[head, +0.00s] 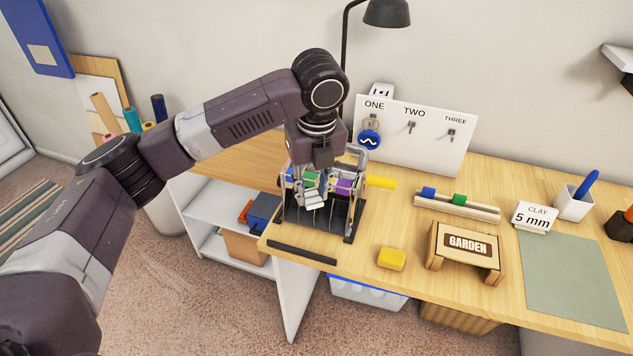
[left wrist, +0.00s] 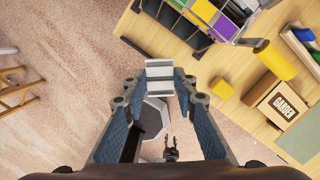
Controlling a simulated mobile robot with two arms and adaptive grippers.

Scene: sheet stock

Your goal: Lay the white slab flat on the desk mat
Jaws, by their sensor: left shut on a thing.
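The white slab (left wrist: 160,78) is between the fingertips of my left gripper (left wrist: 160,87), which is shut on it. In the head view my left gripper (head: 316,184) is over the black rack (head: 330,222) at the desk's left part, with the pale slab (head: 314,200) low between its fingers. In the wrist view the slab appears against the floor, clear of the rack. The grey-green desk mat (head: 575,280) lies bare at the right of the desk. A small dark pronged part, perhaps my right gripper (left wrist: 170,142), shows low in the wrist view; its state is unclear.
The rack holds green and purple pieces. Between rack and mat are a yellow block (head: 391,259), a yellow cylinder (head: 380,182), a GARDEN stand (head: 465,252) and a wooden rail (head: 456,205).

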